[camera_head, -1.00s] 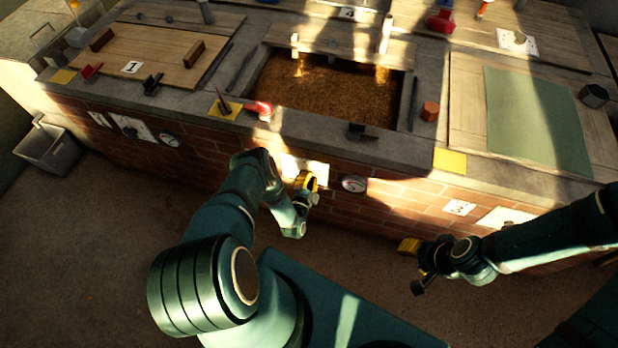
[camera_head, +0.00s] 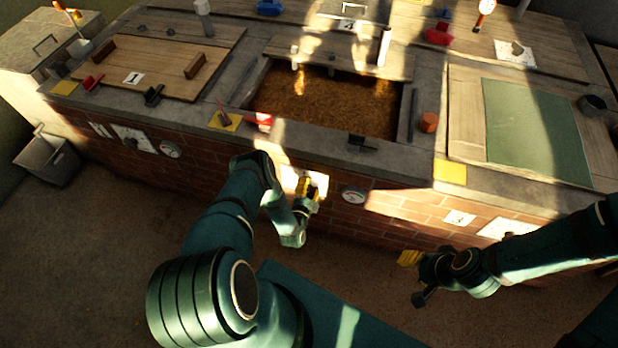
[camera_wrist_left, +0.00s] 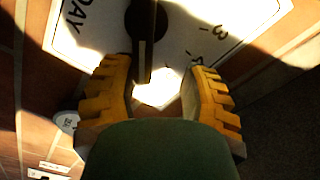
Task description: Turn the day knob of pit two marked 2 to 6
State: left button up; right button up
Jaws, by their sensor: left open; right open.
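The day knob (camera_wrist_left: 147,25) is a dark round knob with a bar-shaped grip on a white dial plate (camera_wrist_left: 195,30) in the left wrist view. The plate reads "DAY" and has numbers, with a 3 and a 4 legible at the right. My left gripper (camera_wrist_left: 158,85) has its yellow fingers apart, with the knob's bar reaching between them; I see no contact. In the head view my left gripper (camera_head: 308,188) is at the plate (camera_head: 319,182) on the brick front below the open pit, hiding the knob. My right gripper (camera_head: 410,258) is open and empty, low at the right.
A round gauge (camera_head: 353,194) sits right of the dial. The open pit (camera_head: 325,98) holds brown grain above. Pit 1's dial plate (camera_head: 134,138) is on the left, and the 3 label (camera_head: 460,218) on the right. The floor in front is clear.

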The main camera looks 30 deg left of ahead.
aim_at(312, 166)
pick_arm(q)
notch_tip(312, 166, up, 8)
jog(key=shift+r, duration=0.1)
dwell(0.5)
